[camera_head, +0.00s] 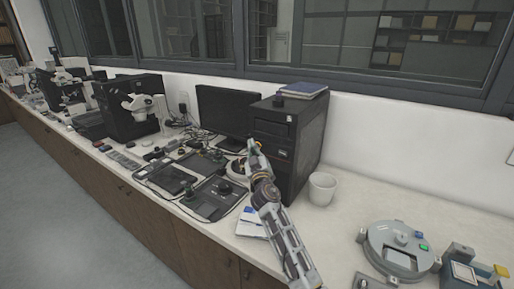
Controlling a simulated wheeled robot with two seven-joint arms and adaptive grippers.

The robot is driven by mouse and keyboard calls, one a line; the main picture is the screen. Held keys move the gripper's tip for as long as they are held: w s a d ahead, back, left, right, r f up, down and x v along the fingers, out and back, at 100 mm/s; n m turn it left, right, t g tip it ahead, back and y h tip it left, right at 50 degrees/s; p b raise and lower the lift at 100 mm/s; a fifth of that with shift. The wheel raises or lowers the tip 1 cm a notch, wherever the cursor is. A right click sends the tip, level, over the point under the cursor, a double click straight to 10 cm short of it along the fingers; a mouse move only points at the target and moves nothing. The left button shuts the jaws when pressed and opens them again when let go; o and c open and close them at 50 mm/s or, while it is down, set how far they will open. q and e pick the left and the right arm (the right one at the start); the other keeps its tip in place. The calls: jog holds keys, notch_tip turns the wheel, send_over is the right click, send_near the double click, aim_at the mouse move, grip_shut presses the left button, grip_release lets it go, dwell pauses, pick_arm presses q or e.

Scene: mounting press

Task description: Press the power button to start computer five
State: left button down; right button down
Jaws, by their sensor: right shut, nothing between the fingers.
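A black computer tower (309,142) stands upright on the white bench against the wall. Its front panel faces left, with a small pale label near the top. My right arm reaches up from the bottom of the picture, and my right gripper (253,148) is shut and empty at the tower's front, about halfway up. I cannot tell whether its tips touch the panel. The power button is not discernible; the gripper and arm cover part of the front. My left gripper is not in view.
A dark monitor (228,113) stands left of the tower, with black control devices (212,197) before it. A blue book (302,90) lies on the tower. A white cup (322,188) and a round grey machine (399,248) stand right. Microscopes stand far left.

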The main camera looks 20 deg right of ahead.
dwell(0.6)
jog(key=shift+s+a, duration=0.45)
jog(key=shift+a, duration=0.1)
jog(key=shift+s+a+b, duration=0.4)
jog(key=shift+s+a, duration=0.4)
jog(key=shift+a, duration=0.2)
jog(key=shift+s+a+b, duration=0.35)
jog(key=shift+s+a, duration=0.45)
jog(key=shift+a, duration=0.2)
jog(key=shift+r, duration=0.1)
notch_tip(320, 180, up, 9)
jog(key=p, duration=0.9)
jog(key=shift+r+p, duration=0.55)
jog(key=shift+p, duration=0.05)
